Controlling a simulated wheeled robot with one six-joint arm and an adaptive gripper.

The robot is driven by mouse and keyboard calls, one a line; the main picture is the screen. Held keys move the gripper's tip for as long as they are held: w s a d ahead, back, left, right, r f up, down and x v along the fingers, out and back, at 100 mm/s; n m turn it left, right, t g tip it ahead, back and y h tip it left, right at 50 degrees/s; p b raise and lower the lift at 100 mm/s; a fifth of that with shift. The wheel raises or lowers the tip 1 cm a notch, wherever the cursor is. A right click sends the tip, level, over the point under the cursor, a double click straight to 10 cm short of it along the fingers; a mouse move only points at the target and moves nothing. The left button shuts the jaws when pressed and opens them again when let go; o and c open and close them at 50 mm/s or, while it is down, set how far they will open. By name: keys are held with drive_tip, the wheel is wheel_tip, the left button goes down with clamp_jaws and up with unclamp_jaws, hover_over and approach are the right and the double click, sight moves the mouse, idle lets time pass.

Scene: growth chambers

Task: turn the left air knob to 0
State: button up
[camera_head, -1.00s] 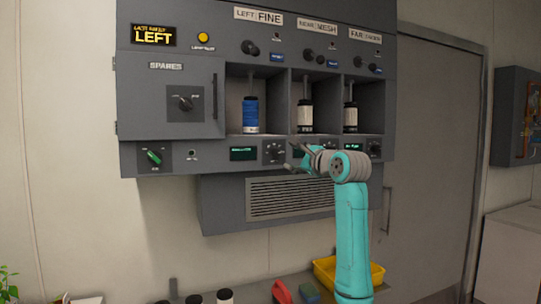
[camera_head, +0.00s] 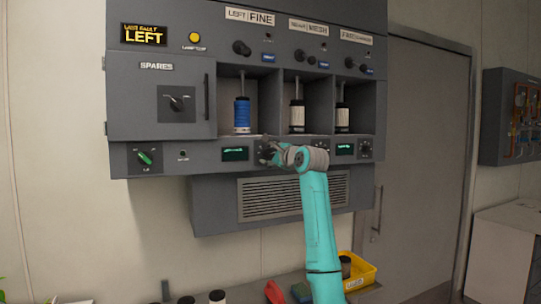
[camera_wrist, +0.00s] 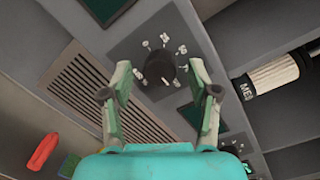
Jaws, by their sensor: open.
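The left air knob (camera_wrist: 160,68) is a round black knob on a dark square plate with white marks around it, below the LEFT FINE bay. In the wrist view it sits between my gripper's (camera_wrist: 158,72) two fingertips, with a finger on each side. The fingers are open, and I cannot tell whether either touches the knob. In the head view my gripper (camera_head: 268,153) is at the lower panel strip and hides most of this knob. A green-lit display (camera_head: 235,153) is just left of it.
A blue canister (camera_head: 242,116) stands in the bay above; white canisters (camera_head: 297,117) stand in the bays to its right. A right-hand knob (camera_head: 365,148) and a green switch (camera_head: 145,158) share the strip. A vent grille (camera_head: 290,194) is below. A yellow bin (camera_head: 360,272) is on the bench.

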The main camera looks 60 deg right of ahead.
clamp_jaws()
